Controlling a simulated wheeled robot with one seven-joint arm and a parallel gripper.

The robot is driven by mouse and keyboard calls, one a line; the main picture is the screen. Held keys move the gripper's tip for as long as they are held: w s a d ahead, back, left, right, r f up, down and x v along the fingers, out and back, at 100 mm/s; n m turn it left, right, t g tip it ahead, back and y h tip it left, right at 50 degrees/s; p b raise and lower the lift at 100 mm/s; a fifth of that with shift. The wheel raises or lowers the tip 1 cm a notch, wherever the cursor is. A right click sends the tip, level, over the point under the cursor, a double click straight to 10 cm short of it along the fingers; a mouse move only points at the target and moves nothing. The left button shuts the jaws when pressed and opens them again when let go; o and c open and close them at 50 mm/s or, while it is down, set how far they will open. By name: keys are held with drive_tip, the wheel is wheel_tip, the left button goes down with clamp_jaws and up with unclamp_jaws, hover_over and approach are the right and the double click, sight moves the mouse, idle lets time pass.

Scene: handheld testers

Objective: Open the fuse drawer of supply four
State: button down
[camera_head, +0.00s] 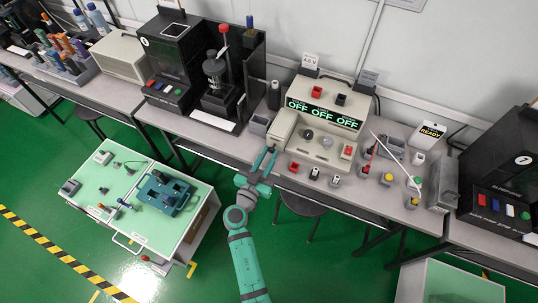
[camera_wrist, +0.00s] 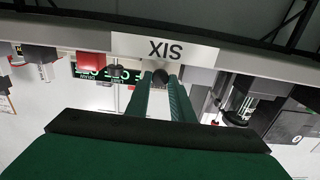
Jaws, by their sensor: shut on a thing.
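A beige supply (camera_head: 322,118) stands on the middle bench, its green displays reading OFF. It also shows upside down in the wrist view, behind the bench-edge label. My gripper (camera_head: 268,152) is at the front left of this supply, by the bench's front edge. In the wrist view my gripper (camera_wrist: 161,78) has its two green fingers close together on a small dark rounded piece (camera_wrist: 160,75). I cannot tell for sure whether this piece is the fuse drawer's handle. A white label (camera_wrist: 165,49) beside it reads SIX upside down.
Small red, black and white parts (camera_head: 315,173) lie in front of the supply. Grey bins (camera_head: 387,178) with probes are to its right, and a black machine (camera_head: 228,75) to its left. A green-topped cart (camera_head: 120,170) stands at lower left.

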drive_tip(key=v, duration=0.7)
drive_tip(key=shift+s, duration=0.15)
drive_tip(key=c, duration=1.5)
unclamp_jaws()
drive_tip(key=shift+c, duration=0.2)
drive_tip(key=v, duration=1)
drive_tip(key=shift+s, duration=0.4)
drive_tip(key=shift+s+a+f, duration=0.1)
drive_tip(key=shift+a, duration=0.05)
